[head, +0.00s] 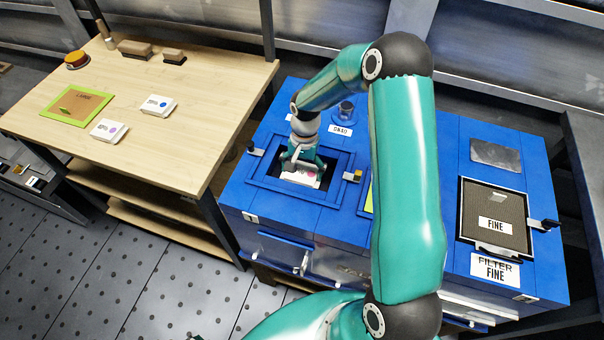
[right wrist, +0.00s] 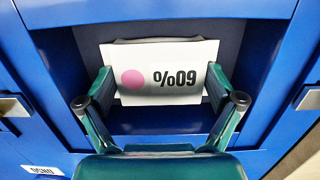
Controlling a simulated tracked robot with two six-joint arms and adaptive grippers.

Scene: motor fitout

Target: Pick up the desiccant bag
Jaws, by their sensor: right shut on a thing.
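A white desiccant bag (head: 298,179) with a pink dot and a "60%" marking is in the square recess in the top of the blue cabinet. In the right wrist view the bag (right wrist: 178,60) lies between my two fingers, its marking upside down. My right gripper (head: 302,168) is shut on its two sides; it also shows in the right wrist view (right wrist: 160,84). I cannot tell whether the bag rests on the recess floor. Two other white bags lie on the wooden table, one with a blue dot (head: 158,105) and one with a purple dot (head: 109,130). My left gripper is not in view.
The blue cabinet (head: 450,150) has raised rims around the recess, small side latches (head: 353,176) and a filter (head: 494,219) marked "FINE" at the right. The wooden table (head: 200,120) at the left holds a green-edged board (head: 47,105) and brown blocks (head: 134,50).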

